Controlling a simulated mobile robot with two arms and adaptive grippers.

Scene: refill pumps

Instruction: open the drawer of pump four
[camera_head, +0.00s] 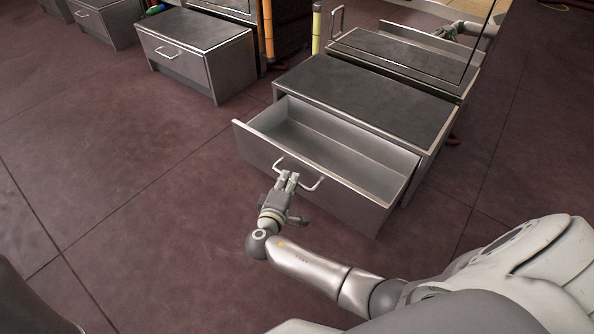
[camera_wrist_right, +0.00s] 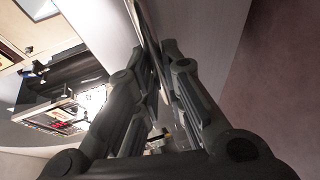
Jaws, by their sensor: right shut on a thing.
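The drawer (camera_head: 335,150) in front of me is pulled well out of its grey metal cabinet (camera_head: 365,95) and looks empty inside. Its bar handle (camera_head: 312,186) is on the front panel. My right gripper (camera_head: 288,180) is at this handle, with its fingers shut on it. In the right wrist view the two fingers (camera_wrist_right: 155,75) come together around the handle, close to the pale drawer front (camera_wrist_right: 205,30). The number of the pump does not show. My left gripper is not in view.
Other low cabinets with shut drawers stand at the upper left, the nearest one (camera_head: 195,55) close by. An orange post (camera_head: 268,30) and a yellow post (camera_head: 316,30) rise behind. The dark red tiled floor (camera_head: 130,200) on the left is clear.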

